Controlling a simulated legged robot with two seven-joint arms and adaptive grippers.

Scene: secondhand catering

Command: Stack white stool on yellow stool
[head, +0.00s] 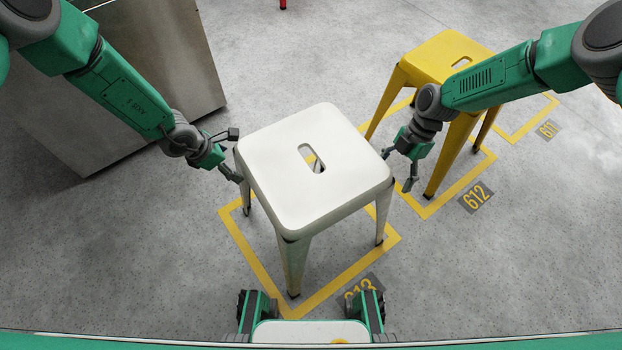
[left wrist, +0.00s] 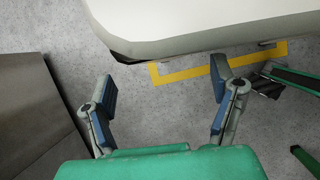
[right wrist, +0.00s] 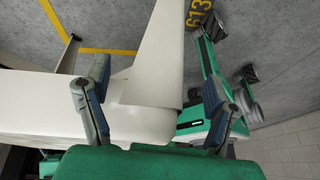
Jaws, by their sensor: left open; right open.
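The white stool (head: 316,205) stands upright on the floor in front of me, with a slot in its seat. The yellow stool (head: 440,57) stands upright behind it to the right, partly hidden by my right arm. My left gripper (head: 237,157) is open beside the white stool's left edge; the seat (left wrist: 200,22) fills the top of the left wrist view. My right gripper (head: 399,172) is open beside the seat's right edge. In the right wrist view a leg of the white stool (right wrist: 158,60) shows between and beyond the open fingers. I cannot tell whether either gripper touches the stool.
A metal cabinet (head: 150,60) stands at the left, close to my left arm. Yellow floor outlines (head: 345,278) mark numbered spots around the stools, including 612 (head: 475,197). The floor at the lower right is clear. A small red item (head: 283,4) shows at the top edge.

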